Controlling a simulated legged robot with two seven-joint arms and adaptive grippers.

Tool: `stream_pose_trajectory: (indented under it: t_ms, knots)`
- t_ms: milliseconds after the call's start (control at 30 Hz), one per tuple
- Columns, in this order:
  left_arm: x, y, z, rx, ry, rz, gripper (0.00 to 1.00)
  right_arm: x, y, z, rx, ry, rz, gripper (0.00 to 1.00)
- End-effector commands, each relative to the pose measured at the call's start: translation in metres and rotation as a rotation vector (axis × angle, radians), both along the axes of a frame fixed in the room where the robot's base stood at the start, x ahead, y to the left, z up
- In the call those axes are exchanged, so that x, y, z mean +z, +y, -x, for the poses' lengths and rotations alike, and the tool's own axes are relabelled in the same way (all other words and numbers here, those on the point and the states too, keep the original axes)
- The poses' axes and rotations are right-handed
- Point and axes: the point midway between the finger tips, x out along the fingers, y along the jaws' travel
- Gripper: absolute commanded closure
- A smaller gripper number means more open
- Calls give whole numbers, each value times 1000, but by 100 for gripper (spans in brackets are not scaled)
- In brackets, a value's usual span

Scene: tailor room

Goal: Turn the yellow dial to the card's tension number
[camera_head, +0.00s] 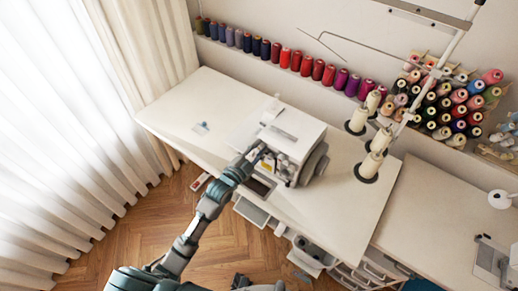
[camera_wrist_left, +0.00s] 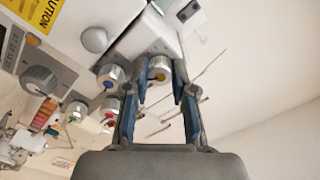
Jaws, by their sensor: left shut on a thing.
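The yellow dial (camera_wrist_left: 160,68) is a silver knob with a yellow centre on the white sewing machine (camera_head: 295,130). My left gripper (camera_head: 258,152) is at the machine's left front side in the head view. In the left wrist view its two fingers (camera_wrist_left: 160,88) are shut on the yellow dial, one on each side. Beside it are a blue-centred dial (camera_wrist_left: 109,78), a red one (camera_wrist_left: 112,104) and a green one (camera_wrist_left: 76,110). My right gripper does not show.
The white table (camera_head: 345,215) has bare room left and right of the machine. Cream thread cones (camera_head: 369,164) stand right of it under a thread stand. Coloured spools line the wall behind. A larger grey knob (camera_wrist_left: 40,79) is on the machine near the dials.

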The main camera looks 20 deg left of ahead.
Motion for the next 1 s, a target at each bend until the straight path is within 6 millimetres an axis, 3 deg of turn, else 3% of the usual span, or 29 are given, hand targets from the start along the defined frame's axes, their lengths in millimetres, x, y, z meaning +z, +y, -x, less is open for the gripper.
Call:
stream_pose_trajectory:
  t_ms: [33,200,1000]
  knots:
    - [-7,-2,1,-3,17,-2,100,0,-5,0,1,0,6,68]
    - [-8,-2,1,-4,17,-2,100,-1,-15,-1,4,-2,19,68]
    - [-9,-2,1,-5,19,-3,100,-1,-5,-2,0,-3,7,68]
